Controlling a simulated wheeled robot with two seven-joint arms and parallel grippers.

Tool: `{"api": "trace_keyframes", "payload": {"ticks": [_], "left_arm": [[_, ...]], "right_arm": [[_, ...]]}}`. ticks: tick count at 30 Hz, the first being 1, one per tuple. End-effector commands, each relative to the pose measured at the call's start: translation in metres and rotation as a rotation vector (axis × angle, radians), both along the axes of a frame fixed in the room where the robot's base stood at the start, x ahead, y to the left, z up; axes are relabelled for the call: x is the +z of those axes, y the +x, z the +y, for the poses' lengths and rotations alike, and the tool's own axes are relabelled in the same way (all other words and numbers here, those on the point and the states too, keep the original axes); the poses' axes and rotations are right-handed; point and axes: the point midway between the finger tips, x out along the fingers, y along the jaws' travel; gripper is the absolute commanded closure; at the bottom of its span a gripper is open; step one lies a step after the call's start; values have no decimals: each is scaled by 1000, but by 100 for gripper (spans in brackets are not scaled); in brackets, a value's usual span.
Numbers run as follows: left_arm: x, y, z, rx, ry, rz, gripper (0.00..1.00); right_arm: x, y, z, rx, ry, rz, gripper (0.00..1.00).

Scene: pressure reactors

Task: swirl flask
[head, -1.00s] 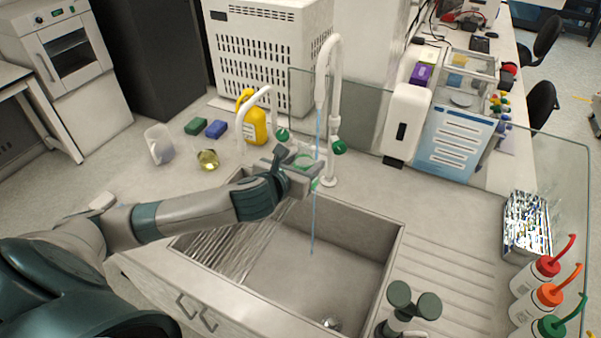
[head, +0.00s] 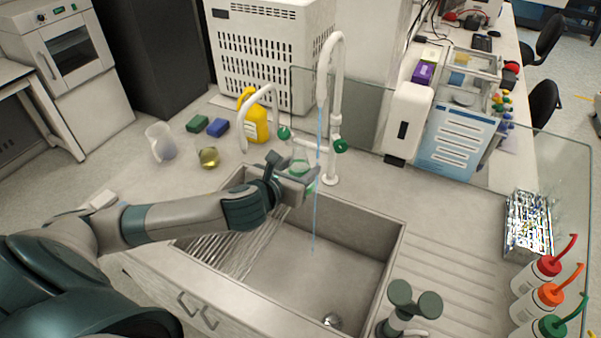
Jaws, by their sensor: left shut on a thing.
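My left gripper (head: 294,184) is shut on a clear glass flask (head: 302,170) with green liquid in it. It holds the flask above the back part of the sink (head: 333,270), next to a thin blue water stream from the tall white tap (head: 330,110). The gripper hides part of the flask. The flask's neck points up. A second, round flask with yellow liquid (head: 208,158) stands on the counter at the left. My right gripper does not show clearly; only a dark green and white part appears at the bottom.
Wash bottles (head: 548,295) and a rack of shiny items (head: 527,222) are at the right.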

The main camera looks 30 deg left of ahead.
Motion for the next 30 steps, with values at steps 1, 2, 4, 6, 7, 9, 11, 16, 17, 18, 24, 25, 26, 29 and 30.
{"api": "trace_keyframes", "payload": {"ticks": [1,2,4,6,7,9,11,16,17,18,24,25,26,29,30], "left_arm": [[2,0,0,0,0,-2,75],[2,0,0,0,0,-2,75],[5,1,0,0,0,-2,75],[10,1,0,0,0,-3,75],[13,1,0,0,0,-4,75],[19,1,0,-1,0,-5,75],[23,1,0,0,0,-3,75],[37,1,0,-1,-1,-4,75],[40,1,0,0,-1,-4,75],[43,1,0,0,-1,-5,75],[51,0,0,0,0,-2,75],[51,0,0,0,0,-2,75],[51,0,0,0,0,-2,75],[51,0,0,0,0,-2,75],[51,0,0,0,0,-1,75]], "right_arm": [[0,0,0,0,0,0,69],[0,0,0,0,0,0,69],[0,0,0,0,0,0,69],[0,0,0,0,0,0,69],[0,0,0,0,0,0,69],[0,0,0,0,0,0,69],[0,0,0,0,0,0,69],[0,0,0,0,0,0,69],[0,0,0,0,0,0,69],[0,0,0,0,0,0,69],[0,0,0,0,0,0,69],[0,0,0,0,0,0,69],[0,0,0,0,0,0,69],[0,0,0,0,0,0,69],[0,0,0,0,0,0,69]]}}
